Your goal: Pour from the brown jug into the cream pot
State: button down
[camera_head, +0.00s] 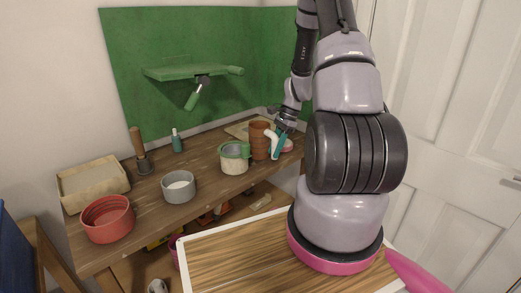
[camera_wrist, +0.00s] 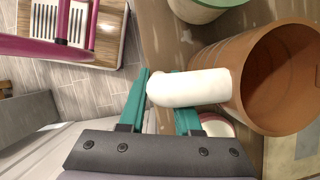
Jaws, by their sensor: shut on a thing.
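The brown jug (camera_head: 259,141) is upright at the right end of the wooden bench, with its white handle (camera_head: 271,138) toward the right. My gripper (camera_head: 278,145) is at this handle. In the wrist view my teal fingers (camera_wrist: 163,84) are shut on the white handle (camera_wrist: 200,87), and the brown jug (camera_wrist: 238,75) shows its open mouth. I cannot tell whether its base touches the bench, and no contents are clear. The cream pot (camera_head: 234,166) with a green rim stands just left of the jug, apart from it. Part of the pot (camera_wrist: 197,10) shows at the wrist view's top edge.
A grey pot (camera_head: 178,190), a red pot (camera_head: 108,222) and a beige tray (camera_head: 92,203) stand left on the bench. A teal bottle (camera_head: 177,142) and a wooden-handled tool (camera_head: 139,150) stand behind. A green shelf (camera_head: 185,72) hangs above. A reddish dish (camera_head: 287,146) lies close behind my gripper.

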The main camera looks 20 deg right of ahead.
jog(key=shift+r, duration=0.1)
dwell(0.6)
notch_tip(320, 180, up, 10)
jog(key=shift+f, duration=0.1)
dwell(0.3)
jog(key=c, duration=1.5)
grip_release()
grip_shut()
